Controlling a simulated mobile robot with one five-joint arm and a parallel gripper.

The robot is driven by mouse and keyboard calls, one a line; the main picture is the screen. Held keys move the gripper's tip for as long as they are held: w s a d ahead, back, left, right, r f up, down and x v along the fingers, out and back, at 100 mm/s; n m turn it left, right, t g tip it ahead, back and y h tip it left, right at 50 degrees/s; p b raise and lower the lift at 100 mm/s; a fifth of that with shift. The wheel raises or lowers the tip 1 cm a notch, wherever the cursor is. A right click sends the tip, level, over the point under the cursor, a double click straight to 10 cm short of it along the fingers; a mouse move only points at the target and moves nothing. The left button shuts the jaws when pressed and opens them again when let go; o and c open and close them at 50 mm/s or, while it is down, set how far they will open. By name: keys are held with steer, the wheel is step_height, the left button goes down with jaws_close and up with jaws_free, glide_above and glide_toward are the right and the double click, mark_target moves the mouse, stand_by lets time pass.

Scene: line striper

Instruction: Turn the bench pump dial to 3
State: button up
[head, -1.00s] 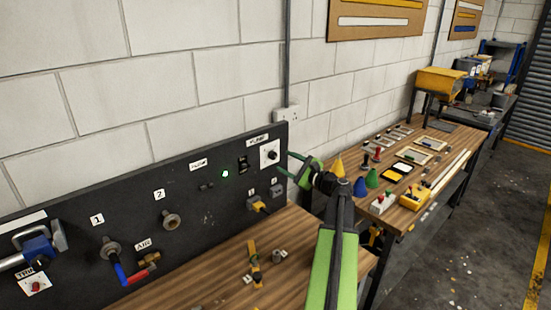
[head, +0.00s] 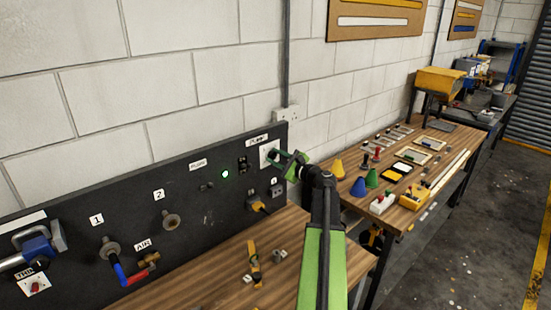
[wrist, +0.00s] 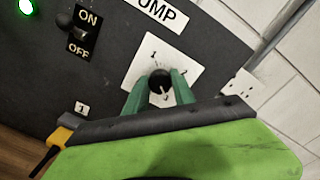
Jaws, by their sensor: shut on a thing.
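The pump dial (wrist: 160,84) is a round black knob with a light pointer mark on a white plate (wrist: 151,55). In the wrist view its pointer is aimed down, toward the 3; a 1 and other marks show higher on the plate. The plate also shows in the head view (head: 265,153), under the "PUMP" label (wrist: 157,12). My gripper (wrist: 160,90) is shut on the dial, with one green finger on each side of it. In the head view my gripper (head: 277,158) covers most of the knob.
An ON/OFF switch (wrist: 84,34) sits left of the dial on the black panel (head: 130,210), near a lit green lamp (head: 225,174). A wall socket (wrist: 240,83) is to the right. Loose parts (head: 254,262) lie on the wooden bench below. A second bench with cones and trays stands to the right.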

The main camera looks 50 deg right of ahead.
jaws_close()
steer(key=shift+m, duration=0.9)
steer(key=o, duration=1)
jaws_free()
steer(key=s, duration=1.7)
steer(key=shift+s+a, duration=0.2)
steer(key=shift+a, duration=0.05)
steer(key=shift+f, duration=0.1)
